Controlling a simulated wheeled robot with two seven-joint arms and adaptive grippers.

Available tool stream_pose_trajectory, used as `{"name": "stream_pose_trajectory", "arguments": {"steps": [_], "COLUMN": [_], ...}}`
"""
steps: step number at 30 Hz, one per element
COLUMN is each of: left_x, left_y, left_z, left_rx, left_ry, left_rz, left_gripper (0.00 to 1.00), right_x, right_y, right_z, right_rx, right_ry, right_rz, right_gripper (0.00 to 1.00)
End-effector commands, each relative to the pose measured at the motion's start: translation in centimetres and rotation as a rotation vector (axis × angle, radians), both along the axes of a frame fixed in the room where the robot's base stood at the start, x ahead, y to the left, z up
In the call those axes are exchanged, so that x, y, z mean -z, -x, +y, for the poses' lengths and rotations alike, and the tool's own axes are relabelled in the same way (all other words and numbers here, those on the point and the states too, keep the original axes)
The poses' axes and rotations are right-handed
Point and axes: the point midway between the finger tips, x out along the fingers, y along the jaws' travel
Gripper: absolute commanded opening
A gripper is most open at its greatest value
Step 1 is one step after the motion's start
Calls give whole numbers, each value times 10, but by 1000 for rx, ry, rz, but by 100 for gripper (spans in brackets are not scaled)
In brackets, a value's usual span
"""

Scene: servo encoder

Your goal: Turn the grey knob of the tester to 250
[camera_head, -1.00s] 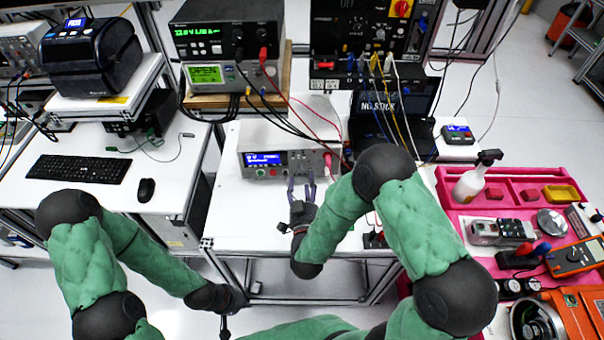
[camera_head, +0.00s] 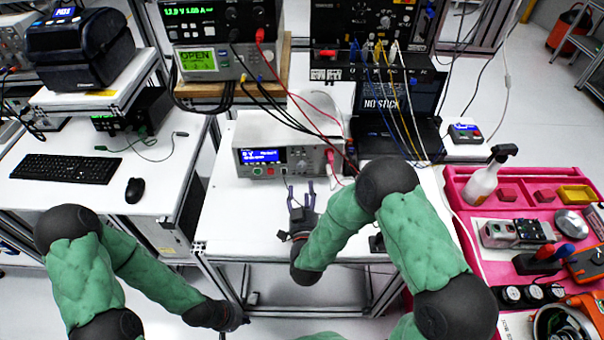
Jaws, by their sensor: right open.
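The tester (camera_head: 247,157) is a white box with a lit blue display, standing on the white table in the middle. Its grey knob (camera_head: 302,166) is on the right part of the front panel; its setting is too small to read. My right gripper (camera_head: 301,187) is open and empty, just in front of the tester and below the knob in the picture, fingers pointing at the panel. It appears apart from the knob. My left gripper (camera_head: 237,322) is low at the bottom, beside the table's front; its fingers are not clear.
A red plug and lead (camera_head: 330,157) sit at the tester's right end. Black and red cables hang over it from the stacked instruments (camera_head: 222,20). A laptop (camera_head: 398,98) stands behind right. A pink tray (camera_head: 456,190) is at the right. The table left of my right gripper is clear.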

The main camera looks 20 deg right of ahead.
Motion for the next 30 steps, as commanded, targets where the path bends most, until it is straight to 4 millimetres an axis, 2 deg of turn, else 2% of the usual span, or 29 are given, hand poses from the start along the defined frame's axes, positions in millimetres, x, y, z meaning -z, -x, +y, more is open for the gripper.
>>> {"name": "stream_pose_trajectory", "arguments": {"steps": [6,12,18,27,28,30], "left_x": [7,11,13,13,13,13], "left_y": [0,0,0,0,0,0], "left_z": [0,0,0,0,0,0], "left_rx": [0,0,0,0,0,0], "left_ry": [0,0,0,0,0,0], "left_rz": [0,0,0,0,0,0], "left_gripper": [0,0,0,0,0,0], "right_x": [1,1,1,0,0,0], "right_y": [-39,-68,-82,-84,-84,-84], "right_z": [-10,-17,-20,-20,-20,-20], "right_rx": [2,1,1,0,0,0], "right_ry": [-1,-1,0,0,0,0], "right_rz": [-2,-1,0,0,0,0], "right_gripper": [54,54,54,54,52,32]}}
